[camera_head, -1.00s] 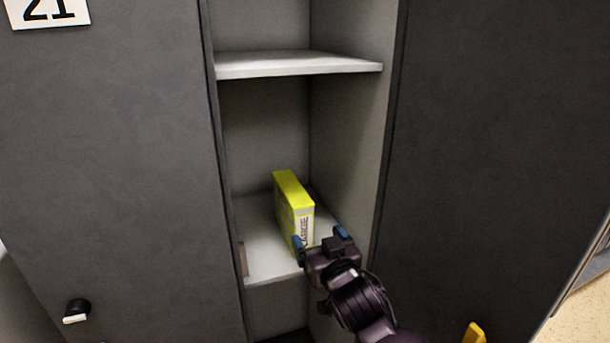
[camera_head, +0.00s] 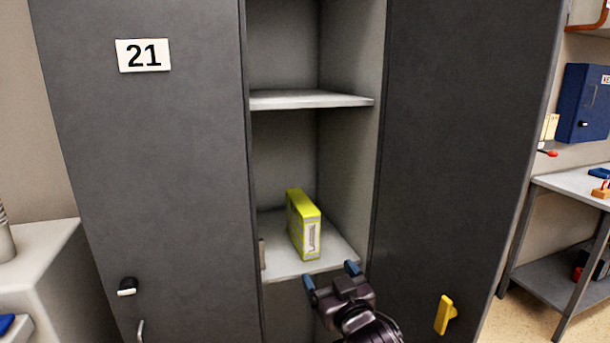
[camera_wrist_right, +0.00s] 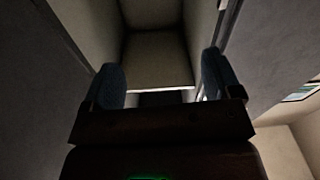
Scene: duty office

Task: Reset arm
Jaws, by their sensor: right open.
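My right gripper (camera_head: 331,277) is open and empty, just in front of the lower edge of the open locker compartment. Its two blue fingertips are spread apart, and they also show in the right wrist view (camera_wrist_right: 163,80). A yellow box (camera_head: 303,224) stands upright on the lower shelf (camera_head: 278,263), behind the gripper and apart from it. My left gripper is not in view.
An upper shelf (camera_head: 312,100) is bare. Dark locker doors stand on both sides, the left one with a plate marked 21 (camera_head: 143,55), the right one with a yellow handle (camera_head: 445,314). A workbench (camera_head: 575,184) and a blue wall cabinet (camera_head: 583,103) are at the right.

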